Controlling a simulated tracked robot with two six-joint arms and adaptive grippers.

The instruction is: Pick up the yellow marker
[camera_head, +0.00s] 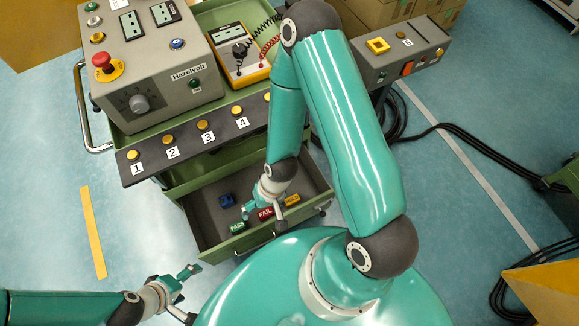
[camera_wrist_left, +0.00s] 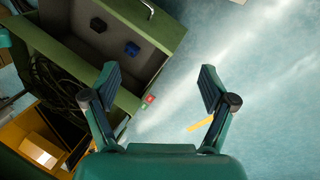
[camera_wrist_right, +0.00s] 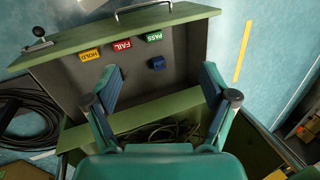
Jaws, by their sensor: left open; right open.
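The yellow marker (camera_head: 292,200), a small block labelled HOLD, lies in the open drawer (camera_head: 211,228), at the right end of a row with a red FAIL marker (camera_head: 265,213) and a green PASS marker (camera_head: 237,227). In the right wrist view the yellow marker (camera_wrist_right: 90,55) lies near the drawer's handle-side wall, up and left of the fingers. My right gripper (camera_head: 264,212) is open and empty above the drawer, just left of the yellow marker in the head view. My left gripper (camera_head: 188,292) is open and empty, outside the drawer at lower left.
A blue block (camera_wrist_right: 157,63) lies in the drawer behind the markers. The drawer walls surround them. Above the drawer, a panel with numbered buttons (camera_head: 203,137) and a grey control box (camera_head: 163,70) stand on the green cart. Floor left of the drawer is clear.

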